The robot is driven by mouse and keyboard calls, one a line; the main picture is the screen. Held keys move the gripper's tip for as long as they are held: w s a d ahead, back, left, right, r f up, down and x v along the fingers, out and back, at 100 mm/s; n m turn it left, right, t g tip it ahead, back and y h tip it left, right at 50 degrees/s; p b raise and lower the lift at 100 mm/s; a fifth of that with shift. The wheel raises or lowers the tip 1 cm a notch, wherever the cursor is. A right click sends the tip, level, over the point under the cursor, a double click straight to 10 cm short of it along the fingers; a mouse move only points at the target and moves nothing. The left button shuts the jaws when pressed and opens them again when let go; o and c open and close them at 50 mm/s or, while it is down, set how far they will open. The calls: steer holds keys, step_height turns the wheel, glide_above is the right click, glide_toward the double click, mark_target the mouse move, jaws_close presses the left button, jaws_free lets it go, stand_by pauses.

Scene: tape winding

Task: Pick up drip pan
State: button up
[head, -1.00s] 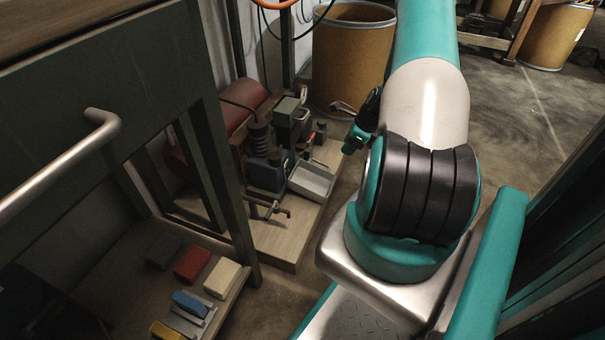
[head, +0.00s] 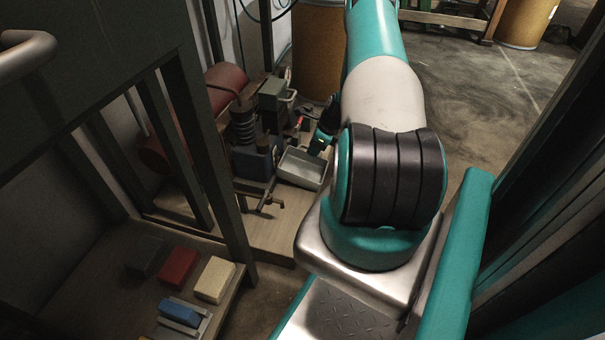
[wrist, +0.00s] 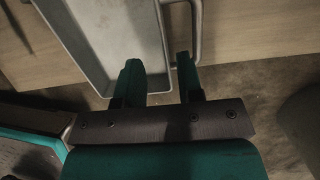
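The drip pan (head: 303,168) is a shallow grey metal tray on the low wooden platform, beside the machine. In the wrist view the pan (wrist: 105,35) fills the upper left, with a bar handle (wrist: 197,20) along its right side. My gripper (wrist: 157,62) is open, with a clear gap between its two teal fingers. The left finger overlaps the pan's near corner, and the right finger overlaps the handle's near end. I cannot tell whether either touches. In the head view my gripper (head: 321,139) is at the pan's right edge, partly hidden by my arm.
A machine (head: 262,140) with a coil and a red cylinder (head: 226,84) stands left of the pan. A brown drum (head: 316,55) is behind. A dark bench frame (head: 205,150) and a low shelf with coloured blocks (head: 180,268) are at left. Floor at right is open.

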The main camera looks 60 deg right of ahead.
mark_target(308, 161)
steer(key=b+x, duration=0.1)
steer(key=x, duration=0.1)
steer(key=b+x, duration=0.1)
steer(key=b, duration=0.1)
steer(key=b+x, duration=0.2)
steer(key=shift+w+d+f, duration=0.2)
steer(key=shift+w+f, duration=0.05)
steer(key=shift+w, duration=0.1)
steer(key=shift+r, duration=0.15)
jaws_close()
